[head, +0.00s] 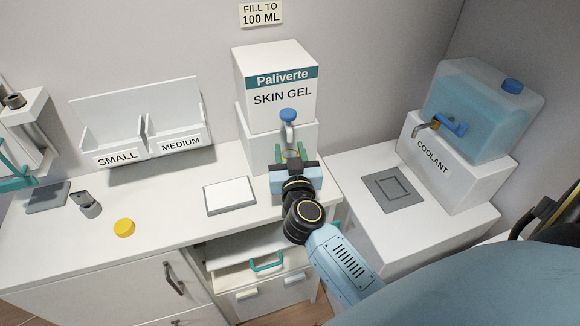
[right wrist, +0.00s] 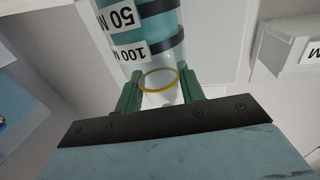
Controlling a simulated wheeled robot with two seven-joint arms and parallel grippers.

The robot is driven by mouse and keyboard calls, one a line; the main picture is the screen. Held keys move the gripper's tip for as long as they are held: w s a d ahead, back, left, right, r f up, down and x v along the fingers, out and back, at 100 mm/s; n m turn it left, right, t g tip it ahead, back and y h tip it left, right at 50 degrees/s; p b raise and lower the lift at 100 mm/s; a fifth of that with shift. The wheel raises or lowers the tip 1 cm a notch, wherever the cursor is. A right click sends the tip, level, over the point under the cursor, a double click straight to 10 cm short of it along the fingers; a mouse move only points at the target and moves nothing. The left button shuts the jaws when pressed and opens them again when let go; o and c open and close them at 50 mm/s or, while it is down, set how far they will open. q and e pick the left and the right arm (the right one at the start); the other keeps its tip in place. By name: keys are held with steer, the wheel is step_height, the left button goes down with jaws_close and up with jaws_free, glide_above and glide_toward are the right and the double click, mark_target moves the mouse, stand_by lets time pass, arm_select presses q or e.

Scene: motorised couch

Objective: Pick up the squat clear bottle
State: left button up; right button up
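The squat clear bottle (right wrist: 146,65) shows large in the right wrist view, with dark bands, labels marked 50 and 100, and teal filling up to about the 100 band. Its clear end with a yellow ring (right wrist: 159,80) lies between my right gripper's green fingers. My right gripper (head: 290,153) reaches in under the spout of the skin gel dispenser (head: 277,88). Its fingers (right wrist: 160,92) lie against both sides of the bottle and look shut on it. In the head view the gripper mostly hides the bottle. My left gripper is not in view.
A white pad (head: 230,195) lies left of my gripper. A yellow disc (head: 124,228) and a small grey object (head: 88,203) lie farther left. An open drawer (head: 250,262) is below the counter edge. The coolant tank (head: 478,107) stands at right. The left counter has free room.

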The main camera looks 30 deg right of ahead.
steer(key=c, duration=0.6)
steer(key=shift+r, duration=0.1)
